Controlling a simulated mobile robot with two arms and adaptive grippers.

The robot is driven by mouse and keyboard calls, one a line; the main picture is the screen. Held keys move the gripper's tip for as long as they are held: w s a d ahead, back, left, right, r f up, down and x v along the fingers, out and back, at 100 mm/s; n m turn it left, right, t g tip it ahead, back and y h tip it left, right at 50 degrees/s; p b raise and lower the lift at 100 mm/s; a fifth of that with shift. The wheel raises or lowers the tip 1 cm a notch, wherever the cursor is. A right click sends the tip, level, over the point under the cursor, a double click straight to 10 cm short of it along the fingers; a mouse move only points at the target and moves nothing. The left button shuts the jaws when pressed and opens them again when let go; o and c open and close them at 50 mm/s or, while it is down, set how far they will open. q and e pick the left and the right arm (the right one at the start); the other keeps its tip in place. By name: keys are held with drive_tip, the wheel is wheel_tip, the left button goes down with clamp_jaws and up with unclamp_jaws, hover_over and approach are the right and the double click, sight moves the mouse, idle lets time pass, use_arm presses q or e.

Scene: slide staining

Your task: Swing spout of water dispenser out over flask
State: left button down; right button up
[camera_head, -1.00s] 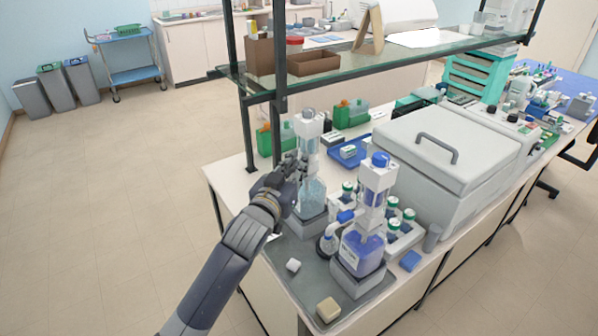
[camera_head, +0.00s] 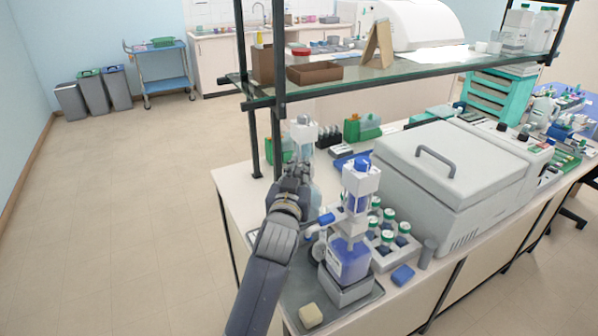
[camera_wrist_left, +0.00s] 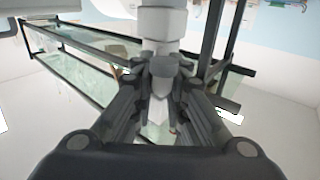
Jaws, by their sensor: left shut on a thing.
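The water dispenser (camera_head: 303,131), a clear bottle with a white and grey pump head, stands at the table's left end. My left gripper (camera_head: 299,168) is in front of it, just below the head, and covers much of the bottle. In the left wrist view, the gripper (camera_wrist_left: 160,92) is shut on the grey spout (camera_wrist_left: 161,70), below the white head (camera_wrist_left: 163,22). The flask (camera_head: 318,246), small and round, is partly hidden behind my left arm, beside the blue-liquid dispenser. Whether the spout is over the flask cannot be told. My right gripper is not in view.
The blue-liquid dispenser (camera_head: 349,258) stands close to the right of my arm, its blue-tipped spout (camera_head: 326,219) pointing left. A rack of green-capped bottles (camera_head: 383,257), a beige block (camera_head: 311,315) and a blue block (camera_head: 402,275) are nearby. A shelf post (camera_head: 278,130) rises behind.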

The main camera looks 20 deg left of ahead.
use_arm(q)
drive_tip(key=shift+r, duration=0.1)
drive_tip(key=c, duration=1.6)
unclamp_jaws()
drive_tip(key=shift+o, duration=0.2)
wheel_tip(320, 180, up, 10)
drive_tip(key=shift+f, duration=0.1)
